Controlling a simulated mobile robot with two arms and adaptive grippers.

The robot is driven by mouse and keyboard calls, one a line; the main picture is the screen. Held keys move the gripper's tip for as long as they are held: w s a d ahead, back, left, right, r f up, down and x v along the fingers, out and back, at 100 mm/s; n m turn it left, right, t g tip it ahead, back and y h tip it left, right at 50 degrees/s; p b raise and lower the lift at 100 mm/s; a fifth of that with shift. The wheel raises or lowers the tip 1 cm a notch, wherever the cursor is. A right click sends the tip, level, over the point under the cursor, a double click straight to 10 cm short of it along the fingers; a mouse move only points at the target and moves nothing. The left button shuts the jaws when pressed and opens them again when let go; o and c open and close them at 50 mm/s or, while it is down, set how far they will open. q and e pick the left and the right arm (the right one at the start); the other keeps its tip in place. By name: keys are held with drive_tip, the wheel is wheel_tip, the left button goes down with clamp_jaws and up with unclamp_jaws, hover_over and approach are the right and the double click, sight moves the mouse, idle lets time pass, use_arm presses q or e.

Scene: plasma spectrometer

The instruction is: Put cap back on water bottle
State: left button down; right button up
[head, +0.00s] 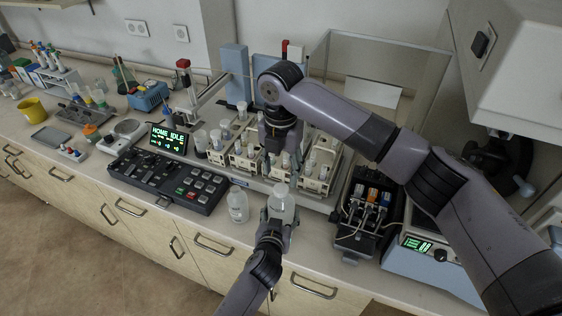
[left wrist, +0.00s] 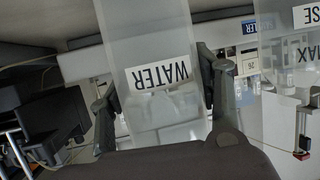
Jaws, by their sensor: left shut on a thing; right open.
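The water bottle (head: 282,203) is a translucent bottle standing upright near the counter's front edge. In the left wrist view the bottle (left wrist: 150,40) shows its WATER label upside down between two fingers. My left gripper (head: 279,222) is shut on the water bottle; it also shows in the left wrist view (left wrist: 163,95). My right gripper (head: 283,160) points down just behind and above the bottle's top and is open. I cannot make out a cap in its fingers, or whether one sits on the bottle.
A second translucent bottle (head: 238,205) stands just left of the water bottle. Racks of vials (head: 245,160) stand behind. A black keypad panel (head: 168,180) is at left, and a black pump unit (head: 355,215) at right.

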sight(281, 188)
wheel_tip(281, 188, down, 6)
drive_tip(key=shift+r, duration=0.1)
idle(0.4)
clamp_jaws()
drive_tip(key=shift+o, duration=0.2)
unclamp_jaws()
drive_tip(key=shift+r, duration=0.15)
drive_tip(key=shift+r, duration=2.15)
